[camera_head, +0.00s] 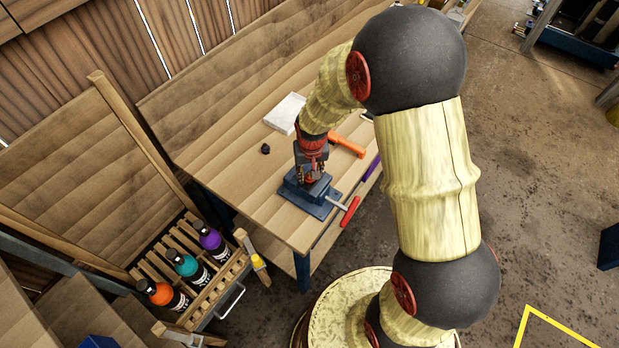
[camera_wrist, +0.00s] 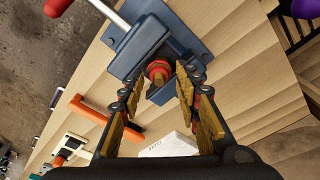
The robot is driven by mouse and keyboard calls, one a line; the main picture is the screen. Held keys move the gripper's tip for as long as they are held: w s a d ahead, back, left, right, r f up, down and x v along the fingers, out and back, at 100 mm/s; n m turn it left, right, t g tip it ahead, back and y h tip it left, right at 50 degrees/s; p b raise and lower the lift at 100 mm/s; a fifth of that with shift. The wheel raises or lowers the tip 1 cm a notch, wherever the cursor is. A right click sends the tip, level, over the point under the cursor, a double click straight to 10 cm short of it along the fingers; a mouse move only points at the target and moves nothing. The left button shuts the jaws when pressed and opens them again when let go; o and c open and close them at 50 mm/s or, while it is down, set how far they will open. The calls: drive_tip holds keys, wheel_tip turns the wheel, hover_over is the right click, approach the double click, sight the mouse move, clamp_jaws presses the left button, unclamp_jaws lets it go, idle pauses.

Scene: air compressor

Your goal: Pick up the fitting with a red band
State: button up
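The fitting with a red band (camera_wrist: 158,70) shows in the wrist view, a round red collar with a brass-coloured part. It sits at the jaws of the blue-grey vise (camera_wrist: 186,43), which is on the wooden workbench. In the head view the vise (camera_head: 306,201) stands near the bench's front corner, and the fitting cannot be made out behind my gripper. My gripper (camera_wrist: 157,82) is open, with one finger on each side of the fitting in the picture. Contact is not visible. In the head view my gripper (camera_head: 313,178) points down over the vise.
The vise's red handle (camera_head: 350,211) sticks out past the bench edge. An orange-handled tool (camera_head: 347,145), a white box (camera_head: 284,113) and a small black piece (camera_head: 265,149) lie nearby. A wooden crate (camera_head: 221,283) with several bottles stands left.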

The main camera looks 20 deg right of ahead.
drive_tip(key=c, duration=0.3)
clamp_jaws()
idle(0.5)
